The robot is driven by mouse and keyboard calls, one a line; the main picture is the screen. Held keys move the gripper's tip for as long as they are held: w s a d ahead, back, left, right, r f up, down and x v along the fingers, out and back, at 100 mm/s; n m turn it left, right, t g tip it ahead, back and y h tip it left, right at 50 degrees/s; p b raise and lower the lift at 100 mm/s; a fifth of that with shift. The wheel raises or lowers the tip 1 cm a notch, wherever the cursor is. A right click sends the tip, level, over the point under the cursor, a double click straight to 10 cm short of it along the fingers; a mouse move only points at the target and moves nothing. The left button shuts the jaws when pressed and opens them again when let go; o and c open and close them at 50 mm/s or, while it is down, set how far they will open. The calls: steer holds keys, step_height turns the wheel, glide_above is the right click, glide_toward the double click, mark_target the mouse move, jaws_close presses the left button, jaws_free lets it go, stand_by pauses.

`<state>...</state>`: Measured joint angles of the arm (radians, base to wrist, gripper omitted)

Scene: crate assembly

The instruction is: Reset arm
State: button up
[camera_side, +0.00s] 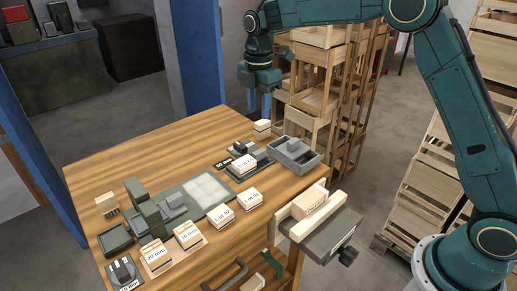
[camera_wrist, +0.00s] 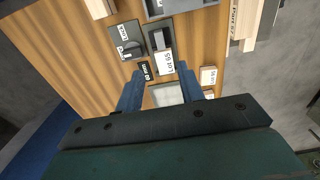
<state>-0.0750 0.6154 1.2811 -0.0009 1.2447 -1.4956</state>
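My gripper (camera_side: 259,114) hangs in the air above the far edge of the wooden table (camera_side: 130,164), pointing down. In the wrist view its two blue fingers (camera_wrist: 161,70) stand apart with nothing held between them. Small pale wooden pieces with labels lie on the table, among them two marked 20 mm (camera_side: 155,257) and several marked Lot (camera_side: 222,216). A grey fixture with a pale square plate (camera_side: 206,190) sits mid-table. A wooden piece (camera_side: 312,200) rests in a grey vise (camera_side: 327,234) at the right edge.
A grey tray (camera_side: 293,153) stands near the table's right corner, close to a small dark fixture (camera_side: 245,163). Dark green blocks (camera_side: 147,211) stand at the left. Wooden shelves with crates (camera_side: 318,95) rise behind the table. The far left tabletop is bare.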

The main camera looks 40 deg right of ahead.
steer(key=s+d+r+m+t, duration=0.1)
steer(key=s+r+m, duration=0.4)
steer(key=s, duration=0.4)
steer(key=s+d+r+m+t, duration=0.2)
steer(key=s+r+m, duration=0.2)
steer(key=s+r, duration=0.3)
steer(key=s+f+m+t, duration=0.1)
steer(key=s+m, duration=0.3)
steer(key=s, duration=0.6)
steer(key=s+d+f+m+t, duration=0.1)
steer(key=s+f+m, duration=0.2)
steer(key=s, duration=0.7)
steer(key=shift+f+m+t, duration=0.3)
steer(key=shift+m, duration=0.7)
